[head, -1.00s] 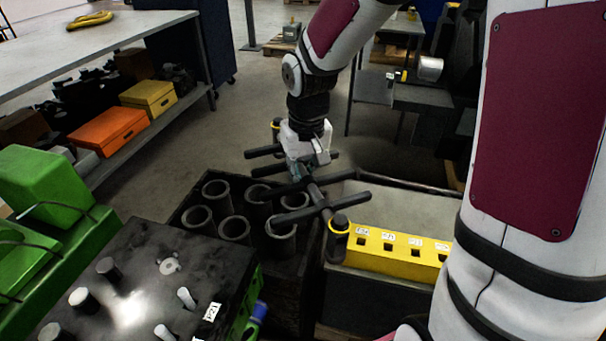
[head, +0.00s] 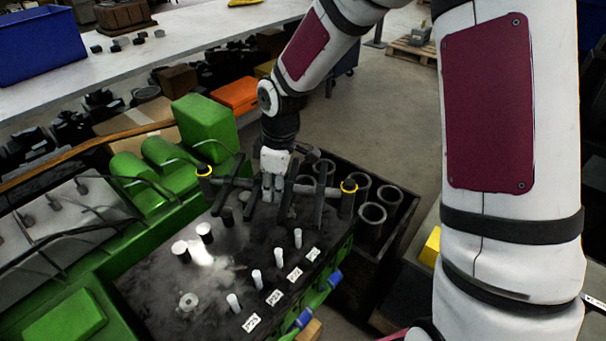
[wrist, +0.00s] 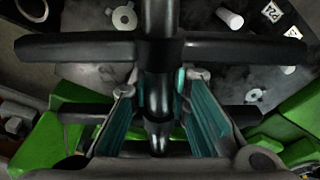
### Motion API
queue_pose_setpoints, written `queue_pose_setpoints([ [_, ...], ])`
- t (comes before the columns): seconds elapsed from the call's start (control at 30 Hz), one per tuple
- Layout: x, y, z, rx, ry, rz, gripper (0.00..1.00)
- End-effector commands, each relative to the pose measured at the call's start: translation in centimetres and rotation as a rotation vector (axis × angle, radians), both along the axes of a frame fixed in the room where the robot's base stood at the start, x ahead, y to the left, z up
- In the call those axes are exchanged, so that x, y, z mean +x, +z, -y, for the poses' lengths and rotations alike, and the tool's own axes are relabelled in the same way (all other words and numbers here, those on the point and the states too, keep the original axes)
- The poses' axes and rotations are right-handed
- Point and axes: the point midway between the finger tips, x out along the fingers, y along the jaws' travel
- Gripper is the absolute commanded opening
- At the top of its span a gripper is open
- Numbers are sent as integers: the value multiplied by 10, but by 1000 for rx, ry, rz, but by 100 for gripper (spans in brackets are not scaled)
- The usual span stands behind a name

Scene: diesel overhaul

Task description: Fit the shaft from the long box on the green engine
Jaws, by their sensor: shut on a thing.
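My gripper (head: 272,190) is shut on the dark shaft (head: 304,187), which has several crossing bars and a yellow ring near each end. In the head view the shaft is held over the far end of the green engine's dark top, running left to right. In the wrist view the shaft (wrist: 158,20) runs between the teal finger pads, with a cross bar above them. The green engine (head: 75,318) has a dark top plate (head: 150,285) with several pale pegs and tags. Whether the shaft touches the plate cannot be told.
A dark crate with several open cylinders (head: 372,213) stands right of the engine. Green raised blocks (head: 207,125) line the engine's left side. A long bench (head: 150,62) with a blue bin (head: 38,45) is behind. Open floor lies beyond the crate.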

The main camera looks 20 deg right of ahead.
Motion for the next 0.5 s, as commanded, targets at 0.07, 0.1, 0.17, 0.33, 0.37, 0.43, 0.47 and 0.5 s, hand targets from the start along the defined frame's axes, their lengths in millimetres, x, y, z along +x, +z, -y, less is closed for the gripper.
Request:
queue_pose_setpoints([
  [0.07, -7, 6, -19, 3, 167, -1, 0],
  [0.1, -10, 7, -28, 3, 255, -2, 0],
  [0.17, -15, 7, -40, 2, 386, 0, 0],
  [0.33, -29, 6, -73, 2, 717, 1, 0],
  [0.37, -32, 6, -78, 2, 766, 1, 0],
  [0.43, -37, 6, -88, 2, 863, 1, 0],
  [0.47, -38, 5, -91, 1, 898, 2, 0],
  [0.5, -40, 5, -95, 1, 940, 2, 0],
])
